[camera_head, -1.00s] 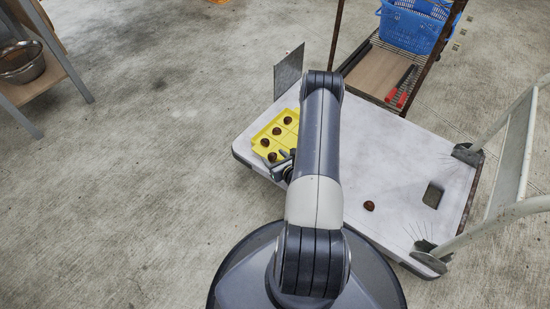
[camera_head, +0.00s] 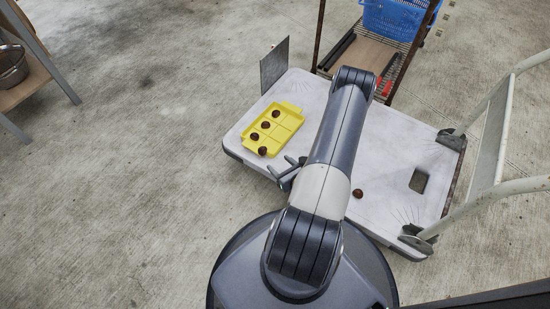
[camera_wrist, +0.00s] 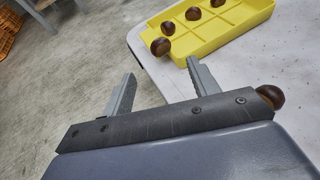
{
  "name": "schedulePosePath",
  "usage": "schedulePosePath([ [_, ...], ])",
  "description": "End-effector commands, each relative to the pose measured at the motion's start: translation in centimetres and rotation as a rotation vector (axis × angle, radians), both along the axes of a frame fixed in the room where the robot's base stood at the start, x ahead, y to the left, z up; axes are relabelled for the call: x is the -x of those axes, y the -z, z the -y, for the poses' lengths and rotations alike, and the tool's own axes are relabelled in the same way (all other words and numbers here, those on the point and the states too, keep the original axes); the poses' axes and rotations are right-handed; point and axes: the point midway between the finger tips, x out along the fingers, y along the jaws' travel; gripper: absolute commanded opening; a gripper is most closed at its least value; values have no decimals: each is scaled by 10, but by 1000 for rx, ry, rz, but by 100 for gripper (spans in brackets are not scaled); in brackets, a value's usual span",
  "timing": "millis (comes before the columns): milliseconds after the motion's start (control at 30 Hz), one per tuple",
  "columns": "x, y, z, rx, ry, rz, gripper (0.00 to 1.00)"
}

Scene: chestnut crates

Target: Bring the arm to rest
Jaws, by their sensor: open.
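My gripper (camera_head: 290,172) is open and empty over the front edge of the white cart top (camera_head: 385,130), to the lower right of the yellow tray. In the wrist view my gripper (camera_wrist: 160,85) has its two fingers spread apart with nothing between them. My arm leans up and right across the cart and hides part of its top.
A yellow compartment tray (camera_head: 293,122) holds several chestnuts down its left side. A loose chestnut (camera_head: 358,193) lies on the cart right of my arm. A grey upright plate (camera_head: 274,65) stands at the back. A rack with a blue basket (camera_head: 398,20) is behind; the cart handle (camera_head: 492,150) rises at right.

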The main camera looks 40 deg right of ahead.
Motion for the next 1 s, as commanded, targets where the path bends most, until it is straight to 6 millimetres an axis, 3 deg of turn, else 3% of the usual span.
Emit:
schedulePosePath([
  [567, 6, -2, -1, 0, -1, 1, 57],
  [767, -10, 5, 0, 2, -5, 1, 57],
  [1000, -45, 20, 2, 3, -6, 2, 57],
])
